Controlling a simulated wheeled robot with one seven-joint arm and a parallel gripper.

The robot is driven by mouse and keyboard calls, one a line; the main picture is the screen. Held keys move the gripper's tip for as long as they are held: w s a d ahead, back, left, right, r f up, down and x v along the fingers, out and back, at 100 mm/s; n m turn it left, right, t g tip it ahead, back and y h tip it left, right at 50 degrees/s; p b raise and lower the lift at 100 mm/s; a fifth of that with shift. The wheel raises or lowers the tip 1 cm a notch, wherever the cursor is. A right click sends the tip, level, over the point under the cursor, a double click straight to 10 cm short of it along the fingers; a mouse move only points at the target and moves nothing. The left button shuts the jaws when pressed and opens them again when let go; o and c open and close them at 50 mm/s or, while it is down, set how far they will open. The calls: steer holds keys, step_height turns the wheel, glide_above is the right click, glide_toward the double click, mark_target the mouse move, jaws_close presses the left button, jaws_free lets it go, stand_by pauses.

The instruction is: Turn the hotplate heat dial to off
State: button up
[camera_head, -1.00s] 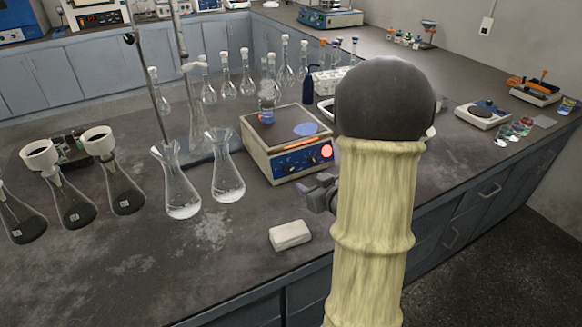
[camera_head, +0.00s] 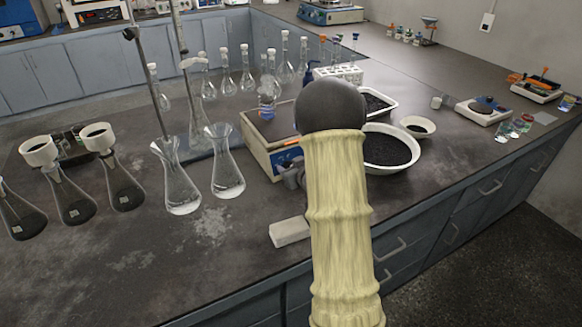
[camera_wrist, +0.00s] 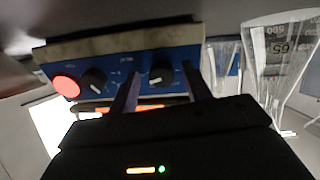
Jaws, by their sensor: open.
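The hotplate (camera_head: 259,150) stands on the bench in the head view, its front mostly hidden by my arm. In the wrist view its blue front panel (camera_wrist: 127,66) shows upside down, with a red round light or button (camera_wrist: 66,87) at the left and two black dials. One dial (camera_wrist: 162,75) lies in line with the gap between my gripper's fingers (camera_wrist: 160,78). The other dial (camera_wrist: 93,80) is left of the fingers. Both have a white pointer mark; the labels are too blurred to tell which is heat. My gripper is open, close before the panel; contact cannot be told.
Two glass flasks (camera_head: 227,176) stand left of the hotplate; one shows large in the wrist view (camera_wrist: 285,65). A white block (camera_head: 289,232) lies near the front edge. A white bowl of dark grains (camera_head: 413,168) stands to the right. The front left bench is mostly clear.

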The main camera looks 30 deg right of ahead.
steer(key=shift+a, duration=0.1)
steer(key=c, duration=1)
